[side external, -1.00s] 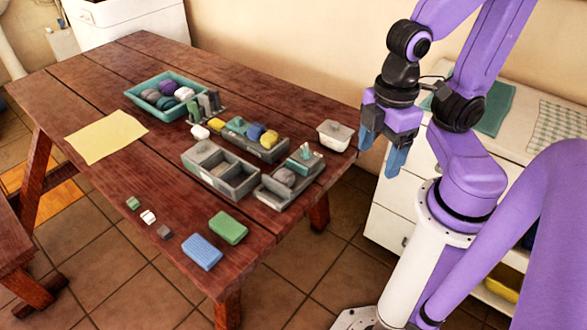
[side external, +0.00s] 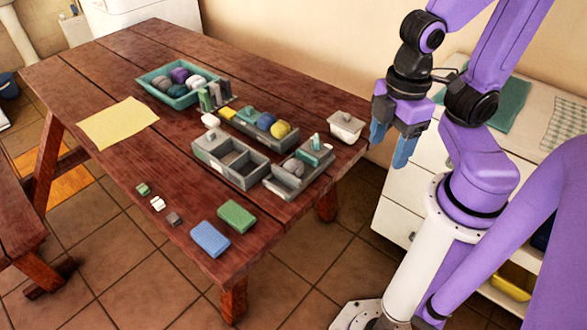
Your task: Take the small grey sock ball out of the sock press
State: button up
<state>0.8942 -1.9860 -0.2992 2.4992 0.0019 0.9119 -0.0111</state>
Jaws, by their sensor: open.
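The sock press appears to be the grey tray-like fixture (side external: 285,190) near the right edge of the wooden table, with a teal block and upright handle (side external: 316,150) at its far end. A small grey sock ball (side external: 293,167) sits in it, beside the teal block. My gripper (side external: 392,146) is open and empty, with its blue fingers pointing down. It hangs to the right of the table edge, apart from the press and higher than it. Whether the teal block touches the ball is too small to tell.
A two-compartment grey box (side external: 230,162) stands left of the press. A tray with blue and yellow balls (side external: 257,130) and a white tub (side external: 346,127) stand behind. A teal crate of balls (side external: 160,90) is farther back. Green (side external: 237,215) and blue (side external: 210,239) blocks lie in front.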

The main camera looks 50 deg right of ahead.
jog(key=w+a+f+n, duration=0.1)
jog(key=w+a, duration=0.1)
jog(key=w, duration=0.5)
jog(key=n, duration=0.4)
send_over(293, 164)
notch_tip(293, 164, down, 9)
jog(key=f, duration=0.9)
jog(key=shift+s+d+f, duration=0.1)
jog(key=shift+d+f, duration=0.15)
jog(key=shift+f, duration=0.1)
jog(key=shift+a+f, duration=0.15)
jog(key=shift+f, duration=3.05)
jog(key=c, duration=0.7)
